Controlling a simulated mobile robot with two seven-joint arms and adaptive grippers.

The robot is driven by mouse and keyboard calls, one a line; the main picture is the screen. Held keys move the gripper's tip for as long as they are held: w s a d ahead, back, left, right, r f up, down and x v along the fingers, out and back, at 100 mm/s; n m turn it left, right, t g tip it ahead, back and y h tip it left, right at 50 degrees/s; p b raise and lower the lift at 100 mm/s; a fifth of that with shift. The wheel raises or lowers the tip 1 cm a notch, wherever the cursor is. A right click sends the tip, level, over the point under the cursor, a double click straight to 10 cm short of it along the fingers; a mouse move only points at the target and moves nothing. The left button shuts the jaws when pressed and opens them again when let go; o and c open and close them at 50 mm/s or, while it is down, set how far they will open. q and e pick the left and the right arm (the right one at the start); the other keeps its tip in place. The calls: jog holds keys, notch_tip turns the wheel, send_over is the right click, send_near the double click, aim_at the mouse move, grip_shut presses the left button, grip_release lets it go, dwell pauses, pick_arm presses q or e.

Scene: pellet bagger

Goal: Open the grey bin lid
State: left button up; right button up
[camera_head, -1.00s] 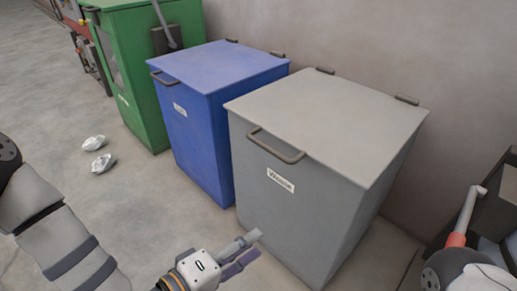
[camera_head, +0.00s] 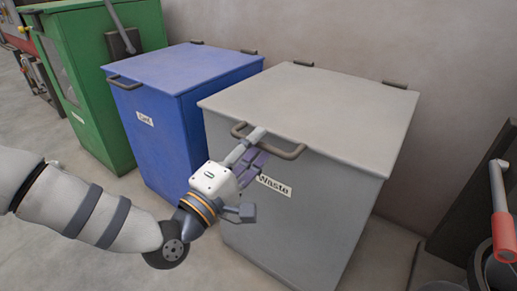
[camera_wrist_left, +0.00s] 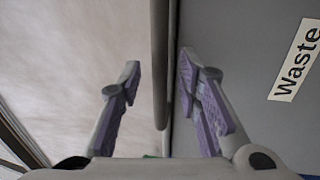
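The grey bin (camera_head: 290,215) stands at the middle right with a white "Waste" label (camera_head: 274,185) on its front. Its flat grey lid (camera_head: 325,105) is shut. A dark bar handle (camera_head: 286,154) sticks out from the lid's front edge. My left gripper (camera_head: 257,146) is at the left part of this handle, in front of the bin. In the left wrist view, the open fingers (camera_wrist_left: 159,68) stand on either side of the handle bar (camera_wrist_left: 160,105), with a gap visible on each side. The label (camera_wrist_left: 297,60) shows at the right there. My right gripper is not in view.
A blue bin (camera_head: 165,150) with a shut lid stands close left of the grey bin, and a green bin (camera_head: 95,130) beyond it. A wall (camera_head: 340,35) runs behind them. A lever with a red grip (camera_head: 504,236) is at the right edge.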

pick_arm(q)
jog(key=shift+w+d+r, duration=0.15)
jog(key=shift+w+d, duration=0.15)
jog(key=shift+w, duration=0.15)
grip_shut()
